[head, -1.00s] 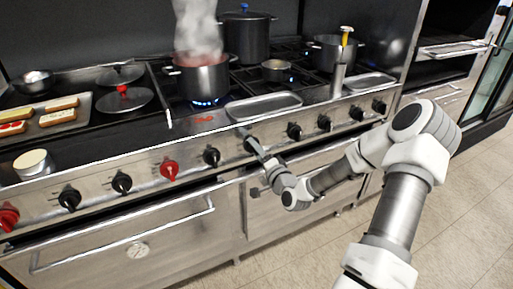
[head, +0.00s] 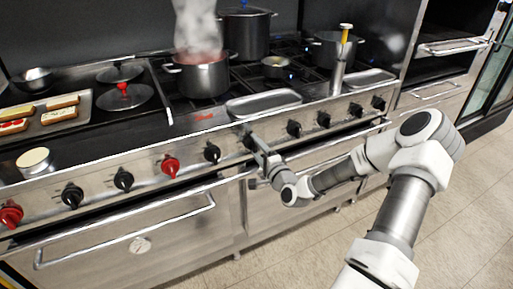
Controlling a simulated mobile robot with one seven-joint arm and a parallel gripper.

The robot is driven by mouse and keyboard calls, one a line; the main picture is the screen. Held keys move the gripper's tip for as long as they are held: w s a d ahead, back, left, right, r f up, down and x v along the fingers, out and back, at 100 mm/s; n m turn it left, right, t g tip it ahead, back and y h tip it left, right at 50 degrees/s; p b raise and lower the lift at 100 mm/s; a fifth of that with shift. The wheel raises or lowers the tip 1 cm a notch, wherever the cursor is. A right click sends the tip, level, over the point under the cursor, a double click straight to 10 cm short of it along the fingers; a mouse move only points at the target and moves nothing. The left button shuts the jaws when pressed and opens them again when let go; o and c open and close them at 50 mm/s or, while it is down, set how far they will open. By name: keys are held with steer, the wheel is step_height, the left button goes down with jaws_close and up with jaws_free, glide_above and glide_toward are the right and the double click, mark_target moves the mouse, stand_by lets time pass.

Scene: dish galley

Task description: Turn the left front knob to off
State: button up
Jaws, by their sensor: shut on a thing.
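The stove's front panel (head: 95,172) carries a row of knobs, several black and two red. My gripper (head: 253,140) is shut on a black knob (head: 248,143) in the middle of the row, just right of another black knob (head: 212,153). The fingers cover much of the held knob, so its pointer is hard to read. Behind the panel, a steaming pot with red contents (head: 200,76) stands on the left front burner. No flame shows under this pot.
A metal tray (head: 264,104) lies on the stove's front edge above my gripper. A tall dark pot (head: 247,33), a small pan (head: 276,67) and another pot (head: 328,50) stand on the other burners. Oven handles (head: 130,236) stick out below the panel.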

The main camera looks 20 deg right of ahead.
steer(key=o, duration=1.4)
steer(key=shift+c, duration=0.2)
steer(key=s+p, duration=0.2)
steer(key=s, duration=1.5)
steer(key=shift+s+d, duration=0.2)
steer(key=shift+d, duration=0.05)
